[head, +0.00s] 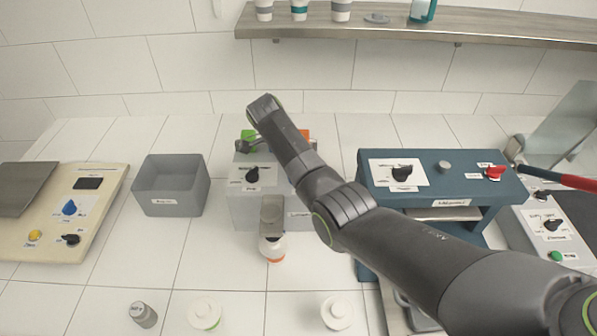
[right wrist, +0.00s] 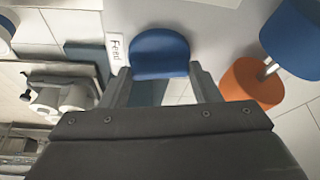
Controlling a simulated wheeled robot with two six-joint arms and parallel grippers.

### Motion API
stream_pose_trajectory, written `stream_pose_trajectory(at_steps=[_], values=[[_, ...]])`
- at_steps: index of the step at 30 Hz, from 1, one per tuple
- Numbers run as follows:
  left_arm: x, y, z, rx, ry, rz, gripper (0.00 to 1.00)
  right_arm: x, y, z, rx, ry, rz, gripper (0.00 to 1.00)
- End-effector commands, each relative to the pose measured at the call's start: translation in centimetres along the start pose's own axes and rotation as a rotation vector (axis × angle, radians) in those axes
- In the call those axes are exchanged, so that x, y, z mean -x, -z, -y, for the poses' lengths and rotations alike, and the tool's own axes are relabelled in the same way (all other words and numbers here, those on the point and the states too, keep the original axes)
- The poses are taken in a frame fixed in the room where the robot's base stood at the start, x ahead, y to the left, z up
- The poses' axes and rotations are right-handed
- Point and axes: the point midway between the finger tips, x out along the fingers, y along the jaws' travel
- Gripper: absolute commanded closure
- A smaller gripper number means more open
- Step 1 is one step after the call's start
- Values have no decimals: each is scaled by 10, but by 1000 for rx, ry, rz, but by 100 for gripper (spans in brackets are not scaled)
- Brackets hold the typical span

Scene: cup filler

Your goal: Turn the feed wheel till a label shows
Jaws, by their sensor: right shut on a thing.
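The feed wheel (right wrist: 160,55) is blue and sits beside a white tag reading "Feed" (right wrist: 117,48) in the right wrist view. My right gripper (right wrist: 159,72) has one finger on each side of it and is shut on it. In the head view my right arm reaches across to the grey machine (head: 250,205) and hides the wheel and the fingertips. No printed label coming out is visible. A white bottle with an orange band (head: 272,247) stands under the front spout of the grey machine. My left gripper is not in view.
An orange cylinder (right wrist: 252,84) and another blue round part (right wrist: 291,38) lie close to the right finger. A grey bin (head: 170,190) stands left of the machine, a blue machine (head: 440,185) right. White round items (head: 204,313) are at the front. A shelf (head: 400,27) runs above.

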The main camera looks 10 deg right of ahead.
Motion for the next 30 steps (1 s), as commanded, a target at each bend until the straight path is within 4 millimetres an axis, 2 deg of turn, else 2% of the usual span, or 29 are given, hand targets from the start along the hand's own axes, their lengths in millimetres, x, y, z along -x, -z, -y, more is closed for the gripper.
stream_pose_trajectory(at_steps=[1, 11, 21, 30], values=[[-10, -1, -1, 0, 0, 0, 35, -4, 0, 2, -43, -15, -2, 66], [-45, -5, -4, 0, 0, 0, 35, -5, 0, 3, -333, -135, -2, 66], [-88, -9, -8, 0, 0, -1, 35, -6, 0, 5, -616, -252, 0, 66], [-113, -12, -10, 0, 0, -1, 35, -4, 2, 5, -758, -313, -1, 66]])
